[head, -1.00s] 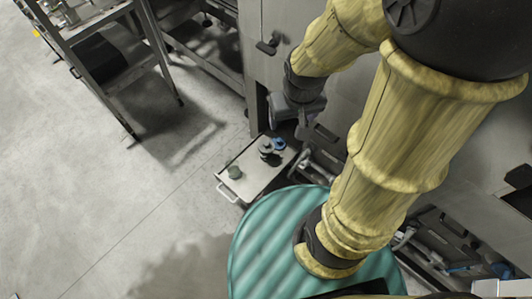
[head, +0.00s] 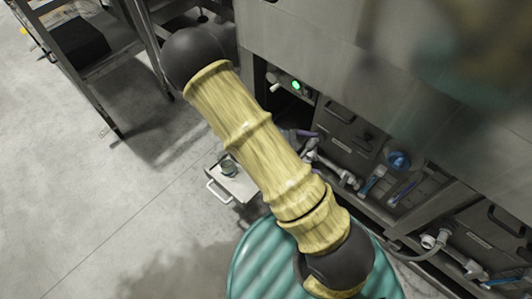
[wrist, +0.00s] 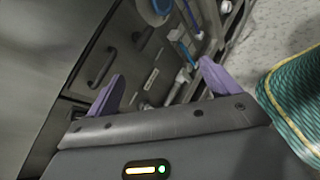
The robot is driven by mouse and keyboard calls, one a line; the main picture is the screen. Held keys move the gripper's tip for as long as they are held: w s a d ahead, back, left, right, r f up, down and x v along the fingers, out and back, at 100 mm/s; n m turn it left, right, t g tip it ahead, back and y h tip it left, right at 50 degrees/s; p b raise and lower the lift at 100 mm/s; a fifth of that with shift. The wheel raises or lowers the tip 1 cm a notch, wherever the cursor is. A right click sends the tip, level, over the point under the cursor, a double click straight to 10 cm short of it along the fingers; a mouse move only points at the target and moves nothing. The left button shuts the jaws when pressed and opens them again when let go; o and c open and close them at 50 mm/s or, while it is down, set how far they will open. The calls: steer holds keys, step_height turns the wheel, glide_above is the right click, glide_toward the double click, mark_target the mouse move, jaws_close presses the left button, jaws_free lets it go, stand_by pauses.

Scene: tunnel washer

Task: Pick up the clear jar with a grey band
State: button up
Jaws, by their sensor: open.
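A small jar-like container (head: 229,168) stands on a small light tray (head: 243,187) in the head view. It looks greyish and partly see-through; it is too small to tell whether it has a grey band. My arm crosses in front of the tray's right part and hides what stands there. In the wrist view my gripper (wrist: 160,74) has its two purple fingers spread wide, with nothing between them. It faces the machine's lower panels and pipes; the jar is not in this view. In the head view my arm hides most of the gripper.
The steel machine (head: 300,45) fills the right side, with handled panels (head: 350,125), pipes (head: 335,168) and a blue round cap (head: 398,160) low down. A metal rack (head: 92,60) stands at upper left. The concrete floor (head: 90,200) at left is clear.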

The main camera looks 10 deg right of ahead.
steer(key=w+a+f+n+t+y+b, duration=0.2)
steer(key=w+a+f+n+t+b, duration=0.1)
steer(key=f, duration=0.7)
steer(key=w+a+f+n+t+y+b, duration=0.3)
steer(key=w+a+f+n+t+b, duration=0.1)
steer(key=f+n+t+b, duration=0.4)
steer(key=w+a+f+n+t+y+b, duration=0.2)
steer(key=w+a+f+n+t+b, duration=0.2)
steer(key=f+n, duration=0.4)
steer(key=shift+w+a+f+n+t+y+b, duration=0.1)
steer(key=shift+a+f+t+y+b, duration=0.2)
steer(key=shift+f, duration=0.5)
steer(key=shift+w+a+f+n+t+h+b, duration=0.1)
steer(key=shift+f+t+b, duration=0.35)
steer(key=shift+f, duration=0.4)
steer(key=shift+a+f+n+t+y+b, duration=0.1)
steer(key=shift+a+f+t+y+b, duration=0.1)
steer(key=shift+f+t, duration=0.45)
steer(key=shift+f, duration=0.1)
